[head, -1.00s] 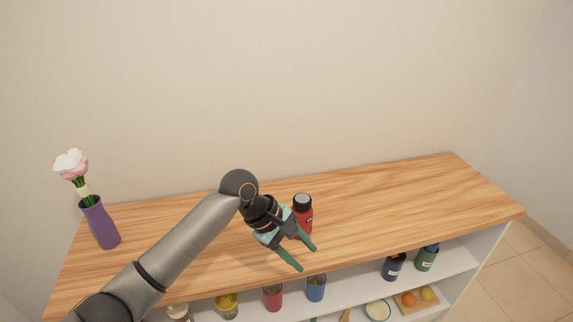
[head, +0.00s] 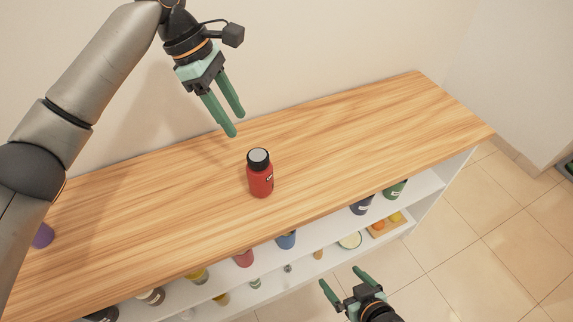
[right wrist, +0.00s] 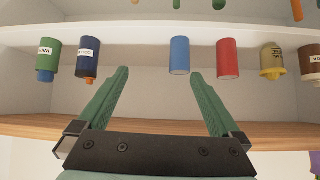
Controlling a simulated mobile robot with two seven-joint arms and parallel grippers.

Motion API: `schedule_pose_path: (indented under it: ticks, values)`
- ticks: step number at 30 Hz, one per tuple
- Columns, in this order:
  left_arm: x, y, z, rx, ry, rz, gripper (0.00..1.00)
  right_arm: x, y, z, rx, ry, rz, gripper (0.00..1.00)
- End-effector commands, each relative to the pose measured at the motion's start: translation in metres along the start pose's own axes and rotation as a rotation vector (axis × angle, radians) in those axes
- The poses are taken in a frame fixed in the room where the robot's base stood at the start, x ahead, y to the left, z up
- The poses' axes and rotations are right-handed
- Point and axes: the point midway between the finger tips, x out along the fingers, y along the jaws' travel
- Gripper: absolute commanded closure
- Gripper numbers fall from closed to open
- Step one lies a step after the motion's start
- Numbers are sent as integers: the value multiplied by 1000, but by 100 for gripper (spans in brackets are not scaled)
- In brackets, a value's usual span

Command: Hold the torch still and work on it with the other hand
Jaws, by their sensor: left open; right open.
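A red bottle-like thing (head: 260,180) with a black, grey-topped cap stands upright on the wooden sideboard top (head: 350,130). It bears a small label; I cannot tell whether it is the torch, and nothing else on the top looks like one. My left gripper (head: 234,124) is open and empty, raised above the sideboard, behind and left of the red thing, fingers pointing down. My right gripper (head: 341,276) is open and empty in front of the sideboard, low in the head view. In the right wrist view its open fingers (right wrist: 160,73) face the shelf.
The shelf below holds a red cup (head: 244,258), a blue cup (head: 286,239), dark blue (head: 361,204) and green (head: 396,188) bottles, and a tray with fruit (head: 388,225). A purple vase (head: 42,236) is partly hidden by my left arm. The top's right part is clear.

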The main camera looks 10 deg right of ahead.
Motion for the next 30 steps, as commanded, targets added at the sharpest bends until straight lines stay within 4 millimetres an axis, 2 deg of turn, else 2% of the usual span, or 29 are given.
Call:
schedule_pose_path:
  ticks: [5, 8, 10, 12, 21, 27, 30]
  values:
    - [0, 0, 0, 1, 0, 1, 50, 1, -2, -71, -143, 238, 7, 0]
    - [0, 0, 0, 1, 0, 1, 50, -9, -6, -129, -268, 444, 28, 0]
    - [0, 0, 0, 1, -1, 1, 50, -22, -10, -169, -394, 597, 62, 0]
    - [0, 0, 0, 1, -1, 1, 50, -30, -15, -195, -633, 701, 130, 0]
    - [0, 0, 0, 2, -1, 1, 50, -30, -34, -221, -1685, 819, 464, 0]
    - [0, 0, 0, 2, -1, 1, 50, -26, -48, -224, -2353, 861, 736, 0]
    - [0, 0, 0, 2, -1, 1, 50, -22, -53, -223, -2627, 868, 867, 0]
